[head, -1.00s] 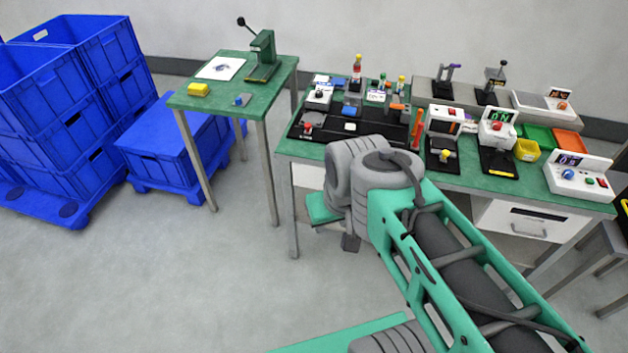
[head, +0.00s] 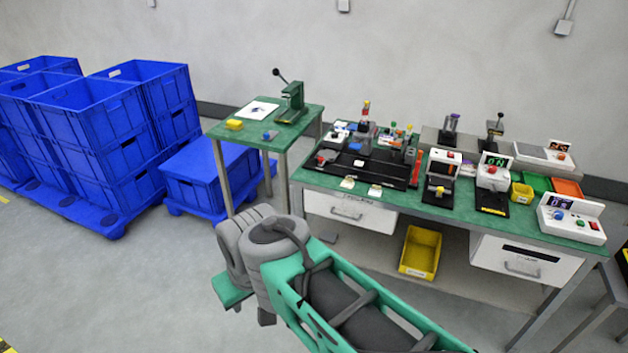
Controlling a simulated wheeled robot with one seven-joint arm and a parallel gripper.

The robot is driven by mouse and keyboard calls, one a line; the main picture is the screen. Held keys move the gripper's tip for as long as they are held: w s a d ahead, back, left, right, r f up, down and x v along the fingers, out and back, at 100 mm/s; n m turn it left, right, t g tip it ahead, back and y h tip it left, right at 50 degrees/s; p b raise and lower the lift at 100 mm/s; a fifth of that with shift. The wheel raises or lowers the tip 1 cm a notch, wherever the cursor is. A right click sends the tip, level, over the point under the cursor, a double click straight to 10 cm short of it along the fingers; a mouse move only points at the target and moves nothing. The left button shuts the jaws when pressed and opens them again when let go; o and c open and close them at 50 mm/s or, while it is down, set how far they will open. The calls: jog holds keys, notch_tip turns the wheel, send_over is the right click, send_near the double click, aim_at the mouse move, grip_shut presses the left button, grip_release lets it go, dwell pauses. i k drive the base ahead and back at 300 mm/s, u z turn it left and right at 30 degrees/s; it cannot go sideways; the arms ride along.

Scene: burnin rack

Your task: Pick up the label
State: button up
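I cannot single out the label for certain. Two small pale pieces lie at the front edge of the green workbench, a left one (head: 348,183) and a right one (head: 375,190); either could be a label, but they are too small to read. A white sheet with a dark print (head: 258,111) lies on the small green side table. My arm reaches across the lower middle of the head view, in front of the benches. My gripper's fingers do not show, so what it holds is hidden.
The green workbench (head: 430,207) carries a black tray (head: 395,170), several test devices and a yellow bin (head: 522,193). A larger yellow bin (head: 420,250) sits below. A green press (head: 292,102) stands on the side table. Blue crates (head: 95,150) fill the left. Floor at lower left is clear.

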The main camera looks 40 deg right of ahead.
aim_at(348, 183)
jog(key=u, duration=0.3)
jog(key=i, duration=1.55)
jog(key=z, duration=1.15)
jog(key=i, duration=0.45)
jog(key=z, duration=0.6)
